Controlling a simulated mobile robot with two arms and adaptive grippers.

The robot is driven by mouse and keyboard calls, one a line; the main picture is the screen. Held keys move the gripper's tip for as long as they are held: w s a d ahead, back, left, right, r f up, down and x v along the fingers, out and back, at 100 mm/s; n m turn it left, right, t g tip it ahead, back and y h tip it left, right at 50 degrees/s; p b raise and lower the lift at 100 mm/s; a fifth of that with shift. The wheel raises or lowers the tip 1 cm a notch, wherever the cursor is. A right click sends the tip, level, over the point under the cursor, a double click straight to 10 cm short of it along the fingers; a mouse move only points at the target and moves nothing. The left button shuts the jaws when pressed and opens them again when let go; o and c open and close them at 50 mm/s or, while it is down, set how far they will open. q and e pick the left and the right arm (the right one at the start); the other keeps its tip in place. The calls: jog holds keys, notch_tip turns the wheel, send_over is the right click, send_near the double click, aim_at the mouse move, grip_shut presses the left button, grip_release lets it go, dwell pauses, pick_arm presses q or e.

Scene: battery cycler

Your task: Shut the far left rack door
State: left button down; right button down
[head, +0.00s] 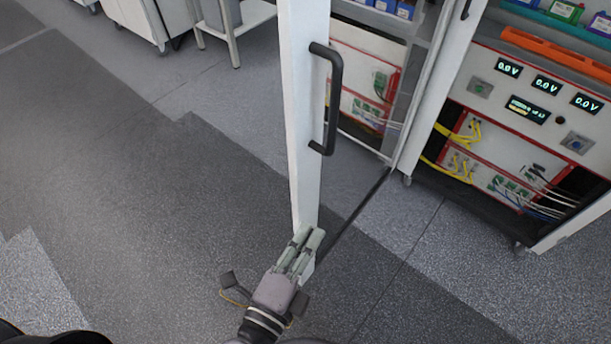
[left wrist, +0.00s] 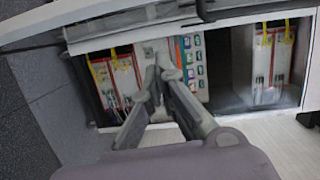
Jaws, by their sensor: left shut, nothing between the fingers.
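The far left rack door (head: 303,110) is a tall white panel with a black bar handle (head: 333,100). It stands swung open, its free edge towards me, in the head view. My left gripper (head: 309,238) is shut and empty at the lower end of this edge. Its fingertips overlap the door's bottom corner in the picture; I cannot tell whether they touch. In the left wrist view, the shut fingers (left wrist: 156,58) point towards racks with red-framed modules. My right gripper is not in view.
Behind the door is the open rack (head: 365,75) with red-edged panels. To its right stands another rack (head: 545,110) with lit voltage displays and yellow cables. A white cabinet (head: 140,15) and a small table (head: 235,25) stand at the back left. The grey floor on the left is clear.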

pick_arm(q)
jog(key=w+r+p, duration=0.3)
jog(key=w+p, duration=0.4)
jog(key=w, duration=0.4)
jog(key=shift+w+a+t, duration=0.2)
jog(key=shift+t, duration=0.2)
